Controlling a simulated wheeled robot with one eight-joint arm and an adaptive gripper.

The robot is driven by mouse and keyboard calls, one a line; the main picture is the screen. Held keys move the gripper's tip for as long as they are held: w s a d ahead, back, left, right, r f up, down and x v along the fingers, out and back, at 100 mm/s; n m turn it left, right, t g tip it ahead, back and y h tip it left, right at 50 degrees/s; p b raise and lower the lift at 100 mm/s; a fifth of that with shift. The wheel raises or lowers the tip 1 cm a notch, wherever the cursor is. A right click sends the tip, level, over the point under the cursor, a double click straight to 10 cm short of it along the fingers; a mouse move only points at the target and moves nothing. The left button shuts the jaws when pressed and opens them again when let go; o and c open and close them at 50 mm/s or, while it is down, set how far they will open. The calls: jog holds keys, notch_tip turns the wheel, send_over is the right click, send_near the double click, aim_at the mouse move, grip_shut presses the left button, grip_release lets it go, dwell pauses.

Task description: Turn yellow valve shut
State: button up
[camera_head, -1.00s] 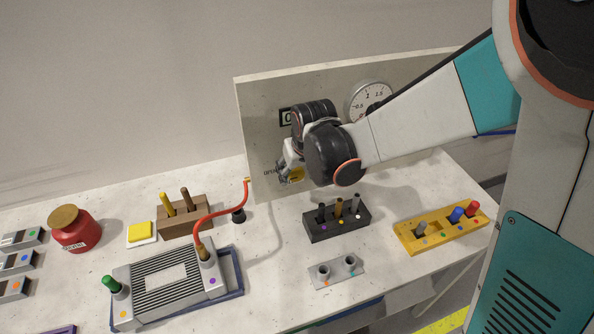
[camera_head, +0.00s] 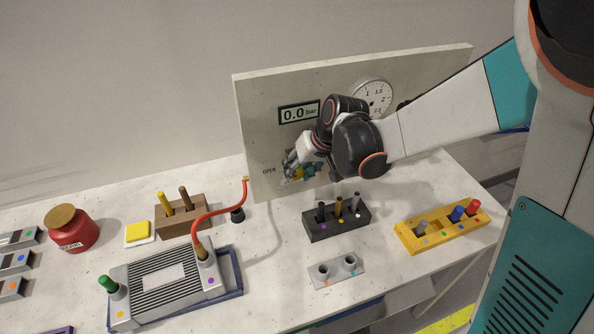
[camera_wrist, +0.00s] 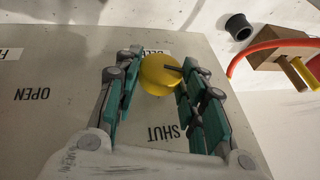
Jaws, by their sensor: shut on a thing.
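The yellow valve (camera_wrist: 157,76) is a round knob with a dark pointer line on the upright panel. In the wrist view, the line points to the right, away from the OPEN label (camera_wrist: 32,94) on the left; the SHUT label (camera_wrist: 164,132) is below. My gripper (camera_wrist: 156,84) has its teal fingers on both sides of the knob and is shut on it. Finger contact is partly hidden. In the head view, my gripper (camera_head: 298,173) is at the panel's lower part and covers most of the valve.
The panel (camera_head: 255,110) carries a display (camera_head: 299,113) reading 0.0 bar and a round gauge (camera_head: 373,97), partly behind my arm. A red hose (camera_head: 205,216) runs to a grey ribbed unit (camera_head: 165,276). A black peg block (camera_head: 337,224) stands below my gripper.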

jog(key=y, duration=0.1)
jog(key=y+b, duration=0.2)
jog(key=shift+w+d+f+m+g+y, duration=0.1)
jog(key=shift+d+f+m+g+y, duration=0.3)
jog(key=y+b, duration=0.2)
jog(key=b, duration=0.1)
jog(key=m+y+b, duration=0.1)
jog(key=y+b, duration=0.1)
jog(key=shift+w+d+f+g, duration=0.1)
jog(key=shift+d+f+g, duration=0.1)
jog(key=shift+f+g, duration=0.2)
jog(key=m+y+b, duration=0.1)
jog(key=y+b, duration=0.1)
jog(key=shift+d+f+y, duration=0.1)
jog(key=shift+y, duration=0.3)
jog(key=shift+y+b, duration=0.35)
jog(key=shift+y, duration=0.45)
jog(key=shift+m, duration=0.3)
jog(key=o, duration=1)
jog(key=shift+d, duration=0.1)
